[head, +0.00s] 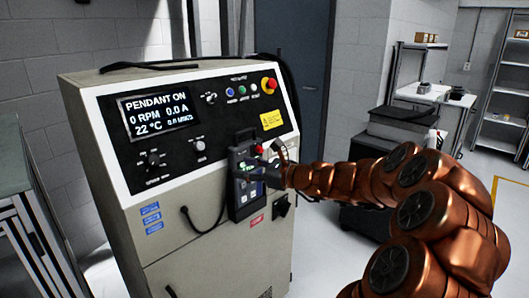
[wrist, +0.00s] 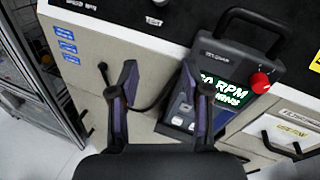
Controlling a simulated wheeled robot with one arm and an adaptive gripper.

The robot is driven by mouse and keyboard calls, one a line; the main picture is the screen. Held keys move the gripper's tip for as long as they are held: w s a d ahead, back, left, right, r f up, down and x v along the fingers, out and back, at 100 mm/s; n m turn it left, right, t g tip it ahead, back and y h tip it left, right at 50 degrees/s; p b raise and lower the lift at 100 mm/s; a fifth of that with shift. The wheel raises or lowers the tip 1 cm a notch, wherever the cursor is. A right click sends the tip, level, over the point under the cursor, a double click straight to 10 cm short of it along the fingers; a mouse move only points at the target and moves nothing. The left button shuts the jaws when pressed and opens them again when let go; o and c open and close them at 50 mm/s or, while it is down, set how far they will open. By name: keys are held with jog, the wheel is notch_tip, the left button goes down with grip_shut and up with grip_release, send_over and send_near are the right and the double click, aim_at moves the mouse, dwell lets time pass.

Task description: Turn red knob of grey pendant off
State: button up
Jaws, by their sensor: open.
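The grey pendant (head: 245,185) hangs on the sloped front of the control cabinet. The pendant also shows in the wrist view (wrist: 222,60), with a lit screen reading RPM and a black handle loop. Its red knob (wrist: 260,82) sits at its right side; in the head view the red knob (head: 260,149) is small, near the pendant's top right. My gripper (wrist: 162,82) is open and empty in the wrist view. Its right finger overlaps the pendant's left edge in the picture, and the red knob lies right of both fingers.
The cabinet (head: 110,110) has a display (head: 158,114) reading PENDANT ON, 0 RPM, 0.0 A, 22 °C. A red emergency button (head: 269,84) is at its upper right. A cable hangs left of the pendant. Dark cases (head: 400,125) stand behind my arm.

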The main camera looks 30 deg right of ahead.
aim_at(262, 150)
jog(key=d+m+t+h, duration=0.35)
jog(key=d+m, duration=0.25)
jog(key=d, duration=0.7)
jog(key=shift+g+h, duration=0.35)
jog(key=shift+f+p+x, duration=0.2)
jog(key=shift+p+x, duration=0.3)
jog(key=shift+x, duration=1.55)
jog(key=shift+f+p+x, duration=0.15)
jog(key=shift+p+x, duration=0.3)
jog(key=shift+x, duration=1.6)
jog(key=shift+s+a, duration=0.1)
jog(key=shift+a, duration=0.1)
grip_shut()
